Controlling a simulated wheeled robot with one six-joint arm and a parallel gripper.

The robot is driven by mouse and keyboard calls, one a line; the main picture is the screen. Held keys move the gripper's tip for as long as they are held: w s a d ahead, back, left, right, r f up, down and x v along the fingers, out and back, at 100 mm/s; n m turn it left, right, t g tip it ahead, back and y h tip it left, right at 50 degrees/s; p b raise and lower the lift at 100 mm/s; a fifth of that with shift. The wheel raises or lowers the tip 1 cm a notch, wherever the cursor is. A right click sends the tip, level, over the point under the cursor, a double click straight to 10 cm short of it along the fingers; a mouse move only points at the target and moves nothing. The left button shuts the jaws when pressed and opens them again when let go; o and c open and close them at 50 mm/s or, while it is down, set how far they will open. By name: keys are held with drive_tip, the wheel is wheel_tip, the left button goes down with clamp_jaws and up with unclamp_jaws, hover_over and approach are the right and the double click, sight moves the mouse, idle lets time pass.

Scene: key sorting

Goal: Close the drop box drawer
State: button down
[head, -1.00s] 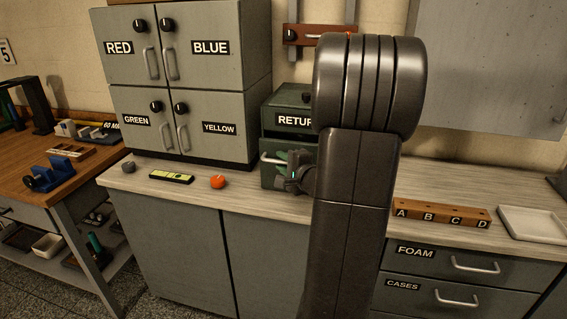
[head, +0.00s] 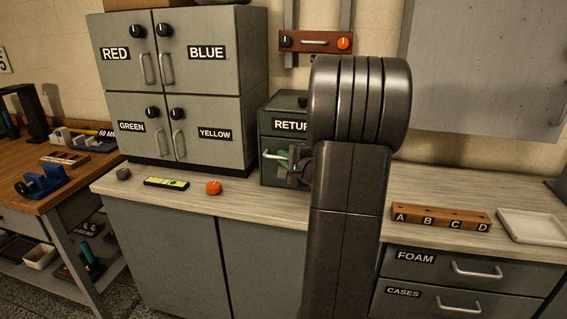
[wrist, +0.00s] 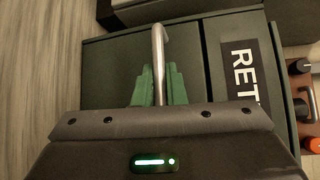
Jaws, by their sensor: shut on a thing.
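The drop box (head: 283,122) is a dark green box with a "RETURN" label, partly hidden by my arm. It stands on the counter right of the locker block. Its drawer front (wrist: 113,62) is below the label and carries a silver bar handle (wrist: 159,60). The drawer front looks about flush with the box in the head view. My gripper (head: 284,157) is at the handle, and in the wrist view its green fingers (wrist: 157,86) are shut on the handle from both sides. My arm hides the right part of the box.
A grey locker block (head: 188,90) with labelled doors stands left of the box. An orange knob-like object (head: 213,187), a yellow-green level (head: 166,183) and a grey piece (head: 123,174) lie on the counter (head: 255,206). A wooden A–D block (head: 440,217) and white tray (head: 531,227) are at right.

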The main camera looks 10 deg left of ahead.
drive_tip(key=shift+w+r, duration=0.1)
drive_tip(key=c, duration=1.5)
unclamp_jaws()
drive_tip(key=shift+w, duration=0.15)
drive_tip(key=v, duration=1.4)
drive_tip(key=shift+a, duration=0.1)
